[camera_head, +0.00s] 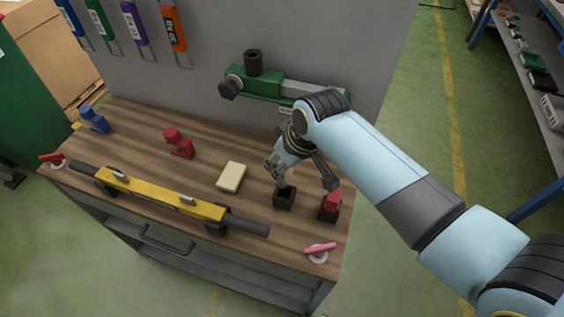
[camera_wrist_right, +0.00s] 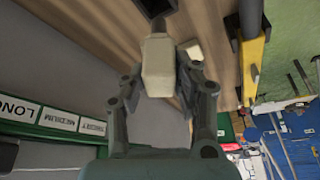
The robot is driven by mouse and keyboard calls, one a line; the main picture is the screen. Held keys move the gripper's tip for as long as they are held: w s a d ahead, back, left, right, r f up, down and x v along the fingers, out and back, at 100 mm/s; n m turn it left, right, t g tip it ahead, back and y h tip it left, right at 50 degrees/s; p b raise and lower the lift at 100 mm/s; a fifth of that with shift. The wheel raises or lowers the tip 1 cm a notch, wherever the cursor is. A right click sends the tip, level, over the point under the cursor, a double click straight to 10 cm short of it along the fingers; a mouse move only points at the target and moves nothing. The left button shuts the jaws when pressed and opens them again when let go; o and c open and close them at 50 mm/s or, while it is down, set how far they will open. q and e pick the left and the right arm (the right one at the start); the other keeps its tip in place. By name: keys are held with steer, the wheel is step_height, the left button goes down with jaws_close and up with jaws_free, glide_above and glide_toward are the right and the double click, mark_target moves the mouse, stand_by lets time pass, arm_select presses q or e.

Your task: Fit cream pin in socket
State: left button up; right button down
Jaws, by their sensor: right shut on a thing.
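My right gripper (camera_head: 298,176) is shut on the cream pin (camera_wrist_right: 157,66), which shows large between the fingers in the wrist view. In the head view the pin is mostly hidden by the fingers, just above a black square socket (camera_head: 284,199). A socket also shows at the top of the wrist view (camera_wrist_right: 154,7), beyond the pin's tip. A second black socket (camera_head: 329,213) to the right holds a red piece (camera_head: 333,198). My left gripper is not in view.
A cream block (camera_head: 232,177) lies left of the socket. A yellow rail (camera_head: 160,196) with dark ends runs along the front. Red (camera_head: 179,143) and blue (camera_head: 94,120) pieces stand behind. A green fixture (camera_head: 262,82) is on the grey wall. A pink-handled item (camera_head: 320,250) sits front right.

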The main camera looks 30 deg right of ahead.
steer(key=shift+r, duration=0.1)
steer(key=shift+r, duration=2.45)
